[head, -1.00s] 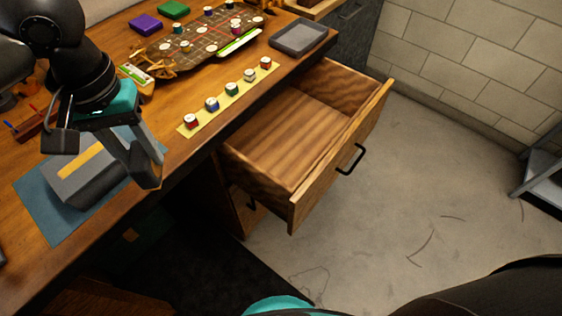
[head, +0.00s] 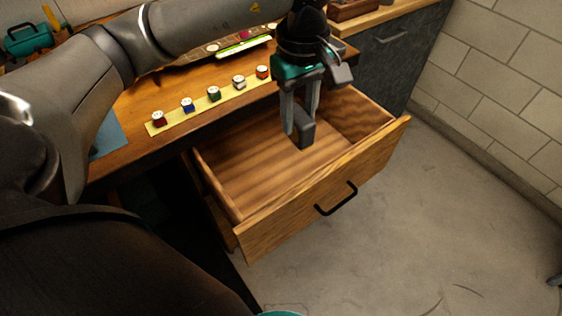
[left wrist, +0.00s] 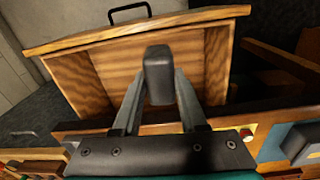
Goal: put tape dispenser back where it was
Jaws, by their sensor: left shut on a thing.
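My left gripper (head: 303,115) hangs over the open drawer, fingers pointing down. It is shut on a small dark grey block (head: 304,130), which I take to be the tape dispenser; its shape is too plain to be sure. The block also shows between the fingertips in the left wrist view (left wrist: 158,72). The block is above the drawer (head: 240,170), whose wooden floor looks empty where visible. The gripper and block hide part of the drawer's inside. My right gripper is not in view.
The drawer front with its black handle (head: 336,199) sticks out over the clear floor. A yellow strip with several small colored jars (head: 213,93) lies along the desk edge. A blue mat (left wrist: 275,142) with a grey box (left wrist: 301,143) is on the desk.

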